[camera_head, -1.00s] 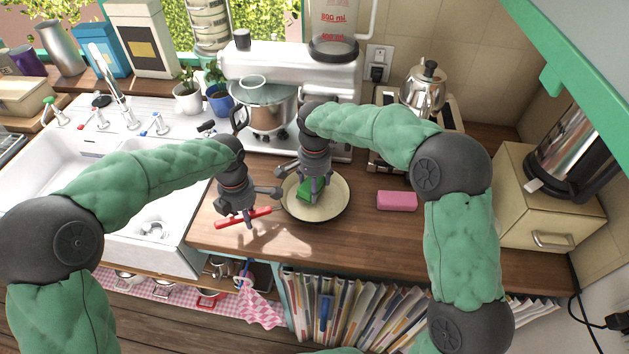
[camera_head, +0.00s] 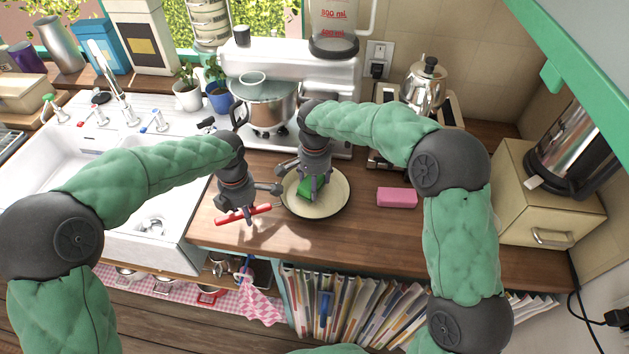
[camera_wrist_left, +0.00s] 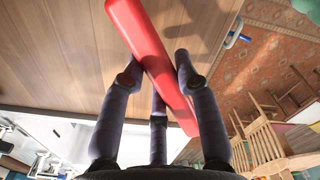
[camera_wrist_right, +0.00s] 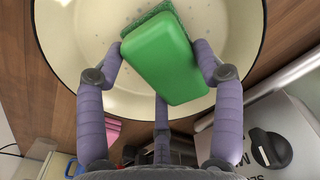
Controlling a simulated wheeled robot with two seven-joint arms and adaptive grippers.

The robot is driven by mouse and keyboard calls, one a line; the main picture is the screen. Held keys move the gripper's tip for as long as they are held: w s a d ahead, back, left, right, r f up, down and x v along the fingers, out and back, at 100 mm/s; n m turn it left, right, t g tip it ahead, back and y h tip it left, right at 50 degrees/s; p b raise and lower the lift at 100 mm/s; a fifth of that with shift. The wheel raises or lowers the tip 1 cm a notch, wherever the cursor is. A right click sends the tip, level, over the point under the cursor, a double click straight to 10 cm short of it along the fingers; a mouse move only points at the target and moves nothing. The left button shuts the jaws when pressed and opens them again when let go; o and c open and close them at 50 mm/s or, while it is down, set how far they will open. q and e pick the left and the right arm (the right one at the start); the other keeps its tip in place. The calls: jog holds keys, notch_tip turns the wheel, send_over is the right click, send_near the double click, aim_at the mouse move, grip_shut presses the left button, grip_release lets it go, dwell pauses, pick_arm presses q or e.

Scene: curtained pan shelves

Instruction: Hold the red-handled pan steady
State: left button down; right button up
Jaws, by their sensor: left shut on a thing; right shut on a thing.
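The pan (camera_head: 333,205) has a cream inside and a dark rim and sits on the wooden counter; its pale inside with small spots also shows in the right wrist view (camera_wrist_right: 85,50). Its red handle (camera_head: 232,219) points left toward the sink. My left gripper (camera_head: 243,213) is shut on the handle; the red handle (camera_wrist_left: 150,60) runs between its fingers in the left wrist view. My right gripper (camera_head: 312,190) is shut on a green sponge (camera_head: 305,187) over the pan's inside. The sponge (camera_wrist_right: 160,58) shows between its fingers; whether it touches the pan is hard to tell.
A pink sponge (camera_head: 397,197) lies on the counter right of the pan. A white sink (camera_head: 150,245) is at the left. A kettle (camera_head: 424,88) and a drawer box (camera_head: 540,215) are at the right. The counter's front right is clear.

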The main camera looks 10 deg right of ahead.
aim_at(307, 186)
jog(key=shift+f, duration=0.7)
jog(key=shift+s+a+r, duration=0.1)
jog(key=shift+s+a, duration=0.2)
jog(key=shift+a, duration=0.5)
jog(key=shift+s+a, duration=0.25)
jog(key=shift+a, duration=0.55)
pick_arm(q)
jog(key=shift+d, duration=0.1)
pick_arm(e)
jog(key=shift+s+a, duration=0.1)
jog(key=shift+a, duration=0.1)
pick_arm(q)
jog(key=shift+d, duration=0.1)
pick_arm(e)
jog(key=shift+s+a+f, duration=0.1)
jog(key=shift+f, duration=0.15)
jog(key=shift+w+d+f, duration=0.1)
jog(key=shift+w+d, duration=0.15)
jog(key=shift+d, duration=0.5)
jog(key=shift+w+d, duration=0.2)
jog(key=shift+d, duration=0.35)
jog(key=shift+w+d, duration=0.15)
jog(key=shift+d, duration=0.4)
pick_arm(q)
jog(key=shift+a, duration=0.2)
pick_arm(e)
jog(key=shift+d+r, duration=0.1)
jog(key=shift+r, duration=0.1)
